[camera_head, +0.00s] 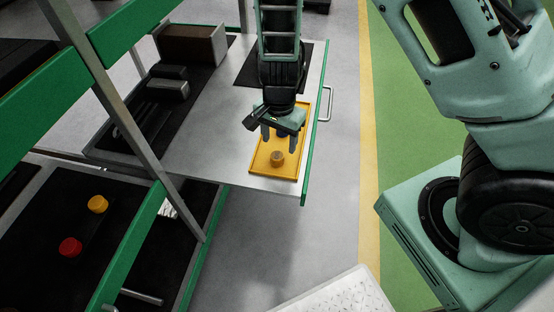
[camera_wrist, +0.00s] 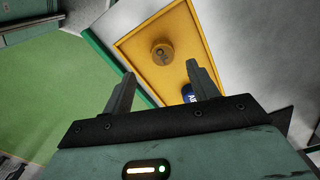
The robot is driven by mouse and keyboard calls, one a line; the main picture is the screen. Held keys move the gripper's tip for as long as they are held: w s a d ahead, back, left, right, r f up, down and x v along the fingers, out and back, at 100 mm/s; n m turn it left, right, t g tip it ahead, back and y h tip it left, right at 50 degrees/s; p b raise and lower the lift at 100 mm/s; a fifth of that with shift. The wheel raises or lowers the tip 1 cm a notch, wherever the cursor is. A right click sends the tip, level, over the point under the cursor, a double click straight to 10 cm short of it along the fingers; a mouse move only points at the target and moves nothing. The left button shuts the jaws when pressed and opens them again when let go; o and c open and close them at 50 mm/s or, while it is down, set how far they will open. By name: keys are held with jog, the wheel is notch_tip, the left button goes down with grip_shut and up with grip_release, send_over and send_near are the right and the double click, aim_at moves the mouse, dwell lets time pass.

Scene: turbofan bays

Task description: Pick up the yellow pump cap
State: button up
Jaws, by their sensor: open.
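A yellow cap-like cylinder (camera_head: 97,204) lies on the dark lower shelf at the left in the head view, beside a red one. My gripper (camera_head: 279,141) is far to its right, pointing down above a yellow tray (camera_head: 258,172). Its two fingers are apart with nothing between them, as the wrist view also shows (camera_wrist: 160,74). A small tan-gold round cap (camera_head: 277,158) stands in the tray, just beyond the fingertips; it also shows in the wrist view (camera_wrist: 162,52). The yellow cylinder on the shelf is not in the wrist view.
A red cylinder (camera_head: 70,247) lies on the lower shelf. A blue can (camera_wrist: 188,93) stands in the tray, partly hidden by a finger. A brown box (camera_head: 188,45) stands at the back of the grey shelf top. Green rails and a grey post cross the left side.

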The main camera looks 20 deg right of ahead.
aim_at(277, 155)
jog(key=shift+w+a+f+b, duration=0.1)
jog(key=shift+f+b, duration=0.2)
jog(key=shift+f, duration=1.3)
jog(key=shift+w+a+f+b, duration=0.1)
jog(key=shift+f+b, duration=0.15)
jog(key=shift+f, duration=1.3)
jog(key=shift+s, duration=0.1)
jog(key=c, duration=1.1)
